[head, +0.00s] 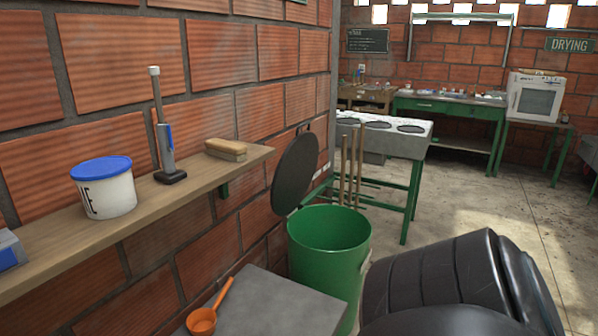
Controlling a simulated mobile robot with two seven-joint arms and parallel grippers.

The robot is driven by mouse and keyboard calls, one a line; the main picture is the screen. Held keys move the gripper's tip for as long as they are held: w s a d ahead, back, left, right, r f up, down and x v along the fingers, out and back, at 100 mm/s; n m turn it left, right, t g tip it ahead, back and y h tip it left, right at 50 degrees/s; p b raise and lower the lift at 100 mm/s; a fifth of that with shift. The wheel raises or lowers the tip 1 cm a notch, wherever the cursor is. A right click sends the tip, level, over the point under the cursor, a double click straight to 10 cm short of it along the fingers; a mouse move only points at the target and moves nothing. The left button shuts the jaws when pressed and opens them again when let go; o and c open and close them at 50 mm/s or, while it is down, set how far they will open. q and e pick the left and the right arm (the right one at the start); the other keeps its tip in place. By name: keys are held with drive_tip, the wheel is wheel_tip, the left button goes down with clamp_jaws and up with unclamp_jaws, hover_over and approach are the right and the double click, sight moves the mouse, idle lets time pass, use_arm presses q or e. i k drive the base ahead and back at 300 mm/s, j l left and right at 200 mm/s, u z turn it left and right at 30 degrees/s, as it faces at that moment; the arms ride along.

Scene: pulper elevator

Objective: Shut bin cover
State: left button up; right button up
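A green round bin (329,235) stands on the floor beside the brick wall, near the middle of the head view. Its top is open and part of its inside shows. A dark round cover (295,174) stands nearly upright at the bin's wall side, tilted back towards the wall. It appears to be the bin's cover. I cannot tell how it joins the bin. Neither of my grippers shows in the head view.
A wooden shelf (140,218) on the left wall holds a blue-lidded tub (105,188) and a brush (226,149). A grey surface (270,305) with an orange scoop (203,320) lies before the bin. Wooden handles (349,165) stand behind it. Black shapes fill the lower right.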

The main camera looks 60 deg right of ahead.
sight(294, 174)
drive_tip(key=z, duration=4.35)
drive_tip(key=i+l+z, duration=0.2)
drive_tip(key=z, duration=0.95)
drive_tip(key=i+u, duration=0.9)
drive_tip(key=u, duration=0.2)
drive_tip(key=i+j+u, duration=0.1)
drive_tip(key=i+u, duration=0.5)
drive_tip(key=u, duration=0.15)
drive_tip(key=i+u, duration=0.7)
drive_tip(key=i, duration=0.3)
drive_tip(key=i+u, duration=0.3)
drive_tip(key=i, duration=0.3)
